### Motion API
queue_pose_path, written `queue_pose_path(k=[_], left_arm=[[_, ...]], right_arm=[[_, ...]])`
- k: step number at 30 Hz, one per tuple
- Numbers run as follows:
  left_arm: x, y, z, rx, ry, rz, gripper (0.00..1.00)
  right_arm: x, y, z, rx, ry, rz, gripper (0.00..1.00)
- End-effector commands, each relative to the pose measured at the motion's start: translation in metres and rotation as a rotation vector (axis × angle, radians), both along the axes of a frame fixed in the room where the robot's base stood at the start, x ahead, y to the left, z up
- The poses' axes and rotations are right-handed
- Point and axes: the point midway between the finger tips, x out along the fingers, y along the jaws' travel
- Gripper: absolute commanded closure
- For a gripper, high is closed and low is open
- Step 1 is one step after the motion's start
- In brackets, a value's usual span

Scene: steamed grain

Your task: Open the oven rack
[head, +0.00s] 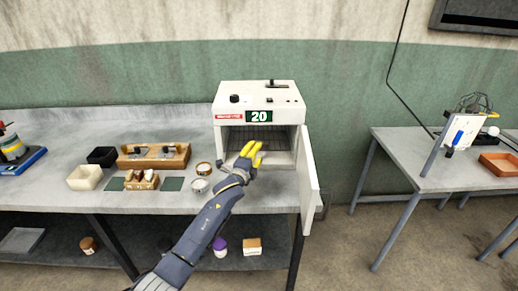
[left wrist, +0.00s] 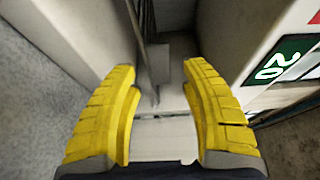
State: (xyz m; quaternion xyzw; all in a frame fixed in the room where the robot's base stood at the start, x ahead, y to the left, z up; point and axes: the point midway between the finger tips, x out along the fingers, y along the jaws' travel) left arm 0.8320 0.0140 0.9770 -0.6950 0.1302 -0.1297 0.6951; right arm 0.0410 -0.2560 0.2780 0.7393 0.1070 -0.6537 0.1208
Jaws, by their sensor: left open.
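The white oven (head: 226,101) stands on the grey bench with its display reading 20. Its door (head: 308,170) is swung open to the right. The rack (head: 273,135) shows as thin lines inside the dim chamber, partly hidden by my gripper. My left gripper (head: 251,150) has yellow fingers and is at the oven's opening. In the left wrist view the gripper (left wrist: 165,105) is open, with pale surfaces and a thin dark bar between and beyond its fingers. I cannot tell whether it touches the rack. The oven display (left wrist: 270,65) is at the right there. My right gripper is not in view.
Small round tins (head: 204,168) stand left of the oven opening, close to my arm. A wooden holder (head: 153,156), a cream bin (head: 86,177) and a black bin (head: 102,156) stand further left. A separate table (head: 400,150) is at the right, across a floor gap.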

Motion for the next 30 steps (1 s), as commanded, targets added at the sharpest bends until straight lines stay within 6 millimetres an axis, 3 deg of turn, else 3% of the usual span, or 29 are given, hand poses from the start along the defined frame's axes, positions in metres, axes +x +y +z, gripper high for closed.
queue_pose_path(k=[12,27,30], left_arm=[[0.032,-0.012,0.001,0.000,-0.001,0.000,0.55],[0.035,-0.014,0.000,0.000,-0.001,0.000,0.54],[0.035,-0.013,0.000,0.000,-0.001,0.000,0.66]], right_arm=[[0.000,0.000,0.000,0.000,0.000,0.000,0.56],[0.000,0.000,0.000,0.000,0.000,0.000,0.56],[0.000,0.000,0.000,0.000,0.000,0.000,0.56]])
